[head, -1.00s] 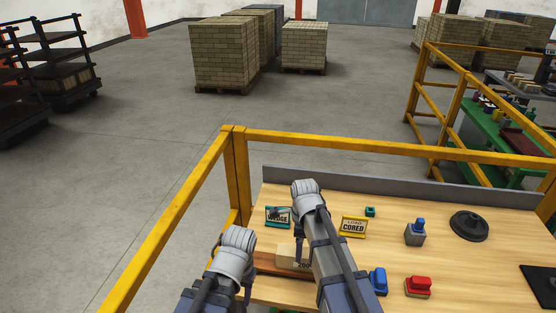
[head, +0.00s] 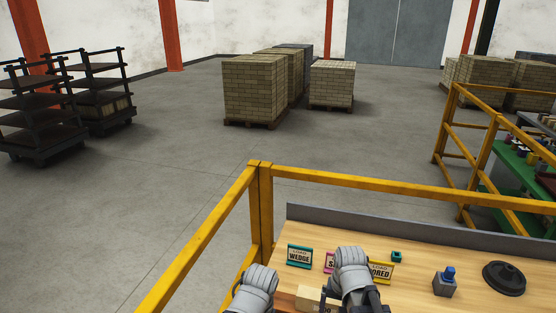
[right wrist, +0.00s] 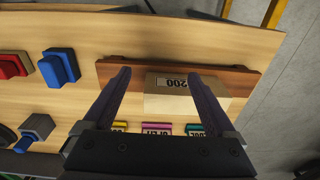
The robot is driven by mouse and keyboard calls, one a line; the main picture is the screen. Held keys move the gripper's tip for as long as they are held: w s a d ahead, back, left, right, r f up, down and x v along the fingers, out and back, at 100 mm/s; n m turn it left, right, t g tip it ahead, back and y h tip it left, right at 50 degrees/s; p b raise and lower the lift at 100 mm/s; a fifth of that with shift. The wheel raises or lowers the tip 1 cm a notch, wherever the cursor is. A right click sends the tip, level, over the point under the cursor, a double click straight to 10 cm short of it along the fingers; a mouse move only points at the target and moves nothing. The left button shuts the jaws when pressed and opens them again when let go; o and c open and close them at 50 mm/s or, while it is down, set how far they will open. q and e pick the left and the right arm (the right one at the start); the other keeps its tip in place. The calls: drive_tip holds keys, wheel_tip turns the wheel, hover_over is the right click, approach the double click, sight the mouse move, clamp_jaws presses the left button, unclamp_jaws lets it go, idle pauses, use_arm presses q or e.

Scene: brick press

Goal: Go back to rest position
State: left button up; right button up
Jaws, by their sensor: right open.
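In the right wrist view my right gripper (right wrist: 160,72) is open and empty, its two dark fingers spread. Beyond them is a pale block marked 200 (right wrist: 170,102) on a reddish-brown board (right wrist: 140,72); I cannot tell how high the fingers are above it. In the head view the block (head: 309,297) shows at the lower edge, partly behind my right arm. Grey rounded joints of both my arms stand low in the picture. The jaws of my left gripper are out of sight.
The wooden table (head: 420,256) carries a teal WEDGE sign (head: 299,256), a pink sign (head: 330,262) and a yellow CORED sign (head: 381,272), partly covered. A blue-topped grey stamp (head: 444,283) and a black disc (head: 504,278) stand right. A yellow railing (head: 400,187) borders the table; open floor lies beyond.

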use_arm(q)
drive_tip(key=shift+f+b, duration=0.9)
use_arm(e)
drive_tip(key=s+a+f+n+h, duration=0.1)
drive_tip(key=s+a+n, duration=0.6)
drive_tip(key=a, duration=0.3)
drive_tip(key=shift+s+a+f+g, duration=0.2)
drive_tip(key=shift+a+f+g, duration=0.05)
drive_tip(key=shift+f+g, duration=0.15)
drive_tip(key=shift+d+r, duration=0.1)
